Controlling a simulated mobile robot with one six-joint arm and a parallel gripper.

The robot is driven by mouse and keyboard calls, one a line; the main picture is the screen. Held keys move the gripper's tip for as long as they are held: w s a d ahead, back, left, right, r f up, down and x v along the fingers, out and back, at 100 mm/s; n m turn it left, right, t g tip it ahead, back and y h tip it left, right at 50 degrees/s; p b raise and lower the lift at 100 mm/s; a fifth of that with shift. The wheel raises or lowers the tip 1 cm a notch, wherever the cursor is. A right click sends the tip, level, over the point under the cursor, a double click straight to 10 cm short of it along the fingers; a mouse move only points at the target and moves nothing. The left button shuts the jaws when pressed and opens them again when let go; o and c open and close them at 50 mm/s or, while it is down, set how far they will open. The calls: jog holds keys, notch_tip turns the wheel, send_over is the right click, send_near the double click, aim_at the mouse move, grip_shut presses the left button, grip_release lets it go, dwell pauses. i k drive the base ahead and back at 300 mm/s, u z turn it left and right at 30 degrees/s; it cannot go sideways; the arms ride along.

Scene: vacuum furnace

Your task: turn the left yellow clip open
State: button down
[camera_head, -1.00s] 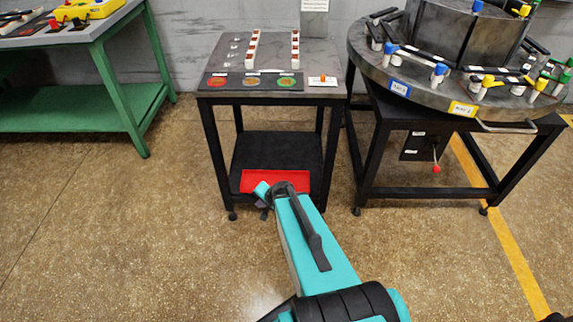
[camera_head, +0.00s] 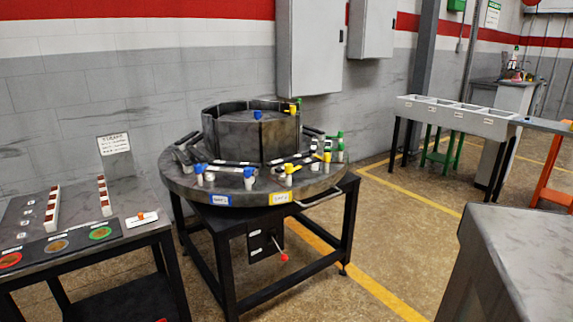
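A round grey turntable (camera_head: 192,190) stands on a black frame in the middle of the view. Blue clips (camera_head: 248,173) are to the left of the yellow ones and green clips (camera_head: 340,144) to the right. The clips are too small to tell how each is turned. My gripper is not in view.
A low table (camera_head: 125,190) with white strips and coloured discs stands at the left. A grey block-like surface (camera_head: 530,255) fills the lower right. A red-knobbed lever (camera_head: 283,257) hangs under the turntable. Open floor with yellow lines lies to its right.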

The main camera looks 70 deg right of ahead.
aim_at(288, 167)
jog(key=u, duration=0.15)
jog(key=k, duration=0.55)
jog(key=z, duration=0.95)
jog(key=i, duration=0.65)
jog(key=u, duration=0.05)
